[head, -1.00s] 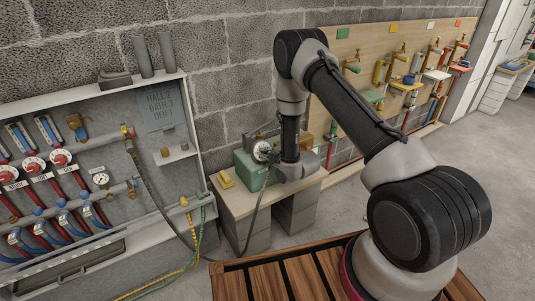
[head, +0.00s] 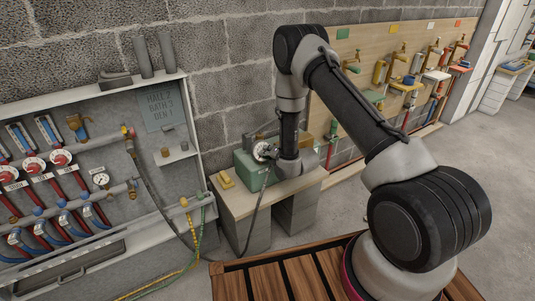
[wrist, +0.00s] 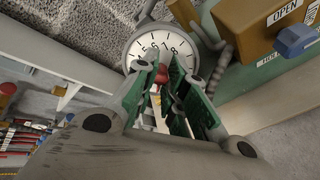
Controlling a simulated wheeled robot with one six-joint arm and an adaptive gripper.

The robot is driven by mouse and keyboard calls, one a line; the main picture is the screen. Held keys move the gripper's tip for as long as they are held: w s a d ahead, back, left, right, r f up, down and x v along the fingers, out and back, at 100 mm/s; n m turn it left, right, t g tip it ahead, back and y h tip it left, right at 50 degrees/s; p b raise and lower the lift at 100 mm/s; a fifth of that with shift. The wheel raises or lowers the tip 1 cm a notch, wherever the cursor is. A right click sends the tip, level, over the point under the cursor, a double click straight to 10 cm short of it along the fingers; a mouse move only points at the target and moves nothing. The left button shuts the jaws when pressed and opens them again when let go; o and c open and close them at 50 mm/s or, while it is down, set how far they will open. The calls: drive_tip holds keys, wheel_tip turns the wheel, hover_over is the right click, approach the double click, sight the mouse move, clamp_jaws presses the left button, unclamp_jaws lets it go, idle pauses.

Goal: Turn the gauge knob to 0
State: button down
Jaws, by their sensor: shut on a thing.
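The gauge (head: 261,151) has a round white dial and stands on the green pump box (head: 247,172). In the wrist view its dial (wrist: 146,48) shows black digits, 6, 7 and 8 among them, along the upper part. The lower dial is hidden behind my fingers. A small red part, which I take for the gauge knob (wrist: 161,75), shows at the dial's centre between my fingertips. My gripper (wrist: 166,78), with green finger pads, is shut on it. In the head view my wrist hides the fingers. Where the knob points cannot be told.
A brown block with an OPEN label (wrist: 262,22) and a blue lever (wrist: 297,40) lies close right of the gauge. A hose runs down from the box. A manifold cabinet (head: 190,130) stands left, and a board of taps (head: 350,40) right.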

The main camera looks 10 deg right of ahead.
drive_tip(key=shift+s+a+n, duration=0.1)
drive_tip(key=shift+n, duration=0.3)
drive_tip(key=c, duration=1.4)
unclamp_jaws()
drive_tip(key=shift+v, duration=5.95)
drive_tip(key=shift+a, duration=0.15)
